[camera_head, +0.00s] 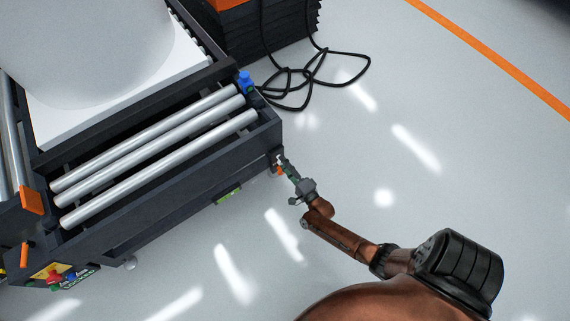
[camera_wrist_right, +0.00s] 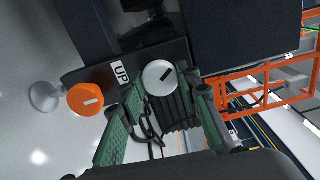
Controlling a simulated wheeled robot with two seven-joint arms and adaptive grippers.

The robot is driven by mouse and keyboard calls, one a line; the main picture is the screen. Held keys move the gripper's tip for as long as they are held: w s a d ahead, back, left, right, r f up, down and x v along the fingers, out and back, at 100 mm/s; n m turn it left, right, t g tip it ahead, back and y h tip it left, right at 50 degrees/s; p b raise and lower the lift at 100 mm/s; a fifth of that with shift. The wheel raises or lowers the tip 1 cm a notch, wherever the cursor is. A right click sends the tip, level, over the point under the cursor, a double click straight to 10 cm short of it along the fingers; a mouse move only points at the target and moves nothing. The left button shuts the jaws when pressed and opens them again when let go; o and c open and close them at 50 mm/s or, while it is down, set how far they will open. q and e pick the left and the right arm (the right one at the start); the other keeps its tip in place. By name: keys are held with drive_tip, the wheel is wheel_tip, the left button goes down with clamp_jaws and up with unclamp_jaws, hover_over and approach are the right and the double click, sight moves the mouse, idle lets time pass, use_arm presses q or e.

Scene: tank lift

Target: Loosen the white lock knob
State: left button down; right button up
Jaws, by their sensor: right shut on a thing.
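The white lock knob (camera_wrist_right: 159,77) is a round disc with a dark slot mark, on the dark side of the roller lift. In the right wrist view it sits between the green fingertips of my right gripper (camera_wrist_right: 161,84), which is shut on it. In the head view my right gripper (camera_head: 285,165) is at the near right corner of the roller lift (camera_head: 200,174); the knob is mostly hidden there by the gripper. My left gripper is not in view.
An orange knob (camera_wrist_right: 85,99) sits beside the white one, with an UP label (camera_wrist_right: 121,73) near it. Black cable (camera_head: 290,88) lies on the floor behind the lift corner. A large white tank (camera_head: 85,45) stands at the lift's back. The floor at right is clear.

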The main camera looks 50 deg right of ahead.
drive_tip(key=shift+n, duration=0.4)
drive_tip(key=o, duration=1.1)
drive_tip(key=v, duration=1.2)
